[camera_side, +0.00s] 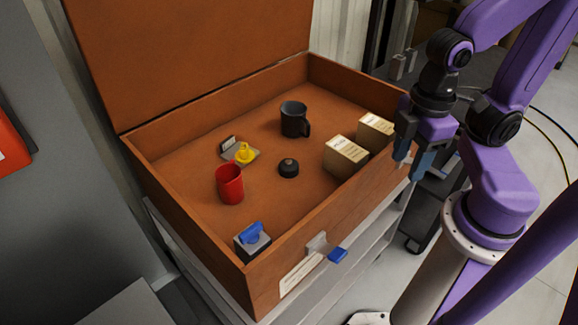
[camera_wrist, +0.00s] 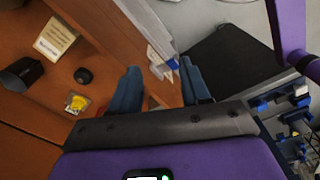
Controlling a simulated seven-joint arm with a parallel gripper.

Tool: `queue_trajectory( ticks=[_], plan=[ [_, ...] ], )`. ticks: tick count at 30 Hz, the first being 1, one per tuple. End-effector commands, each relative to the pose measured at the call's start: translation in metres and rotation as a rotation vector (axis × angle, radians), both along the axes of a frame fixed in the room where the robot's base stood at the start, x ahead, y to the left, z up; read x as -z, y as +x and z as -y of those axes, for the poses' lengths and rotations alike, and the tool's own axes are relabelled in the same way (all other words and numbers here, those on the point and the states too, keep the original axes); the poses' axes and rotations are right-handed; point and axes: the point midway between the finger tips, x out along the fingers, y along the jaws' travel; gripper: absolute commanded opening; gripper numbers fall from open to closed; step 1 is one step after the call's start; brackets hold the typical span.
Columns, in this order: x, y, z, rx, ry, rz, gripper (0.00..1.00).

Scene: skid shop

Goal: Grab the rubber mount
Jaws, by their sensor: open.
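The rubber mount appears to be the small black round piece with a knob on top (camera_side: 288,167), sitting upright on the floor of the open orange-brown box. It also shows in the wrist view as a dark disc (camera_wrist: 83,75), left of the fingers. My gripper (camera_side: 411,162) is open and empty, with blue fingers pointing down by the box's right-hand front rim, well away from the mount. In the wrist view the fingers (camera_wrist: 160,68) spread apart with the box wall visible between them.
Around the mount stand a black mug (camera_side: 294,119), a red cup (camera_side: 230,184), a yellow-topped piece (camera_side: 245,153), a blue-handled block (camera_side: 252,242) and two cartons (camera_side: 346,157) (camera_side: 375,133). The box (camera_side: 222,103) has raised walls and an open lid (camera_side: 190,50). Floor around the mount is clear.

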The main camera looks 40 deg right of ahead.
Motion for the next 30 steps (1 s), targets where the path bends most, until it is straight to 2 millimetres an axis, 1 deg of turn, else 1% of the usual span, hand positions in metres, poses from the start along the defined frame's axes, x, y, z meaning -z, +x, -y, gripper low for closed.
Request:
queue_trajectory(
  ticks=[2,3,5,6,7,16,20,23,30],
  plan=[
    [0.000,0.000,0.000,0.000,0.000,0.000,0.46],
    [0.000,0.000,0.000,0.000,0.000,0.000,0.53],
    [0.000,0.000,0.000,0.000,0.000,0.000,0.72],
    [0.000,0.000,0.000,0.000,0.000,0.000,0.85],
    [0.000,0.000,0.000,0.000,0.000,0.000,0.91],
    [0.001,0.001,0.000,-0.003,-0.006,0.001,0.91],
    [0.007,0.014,-0.001,-0.035,-0.070,0.017,0.91],
    [0.017,0.034,-0.002,-0.093,-0.173,0.044,0.91],
    [0.048,0.097,-0.008,-0.296,-0.473,0.111,0.91]
  ],
)
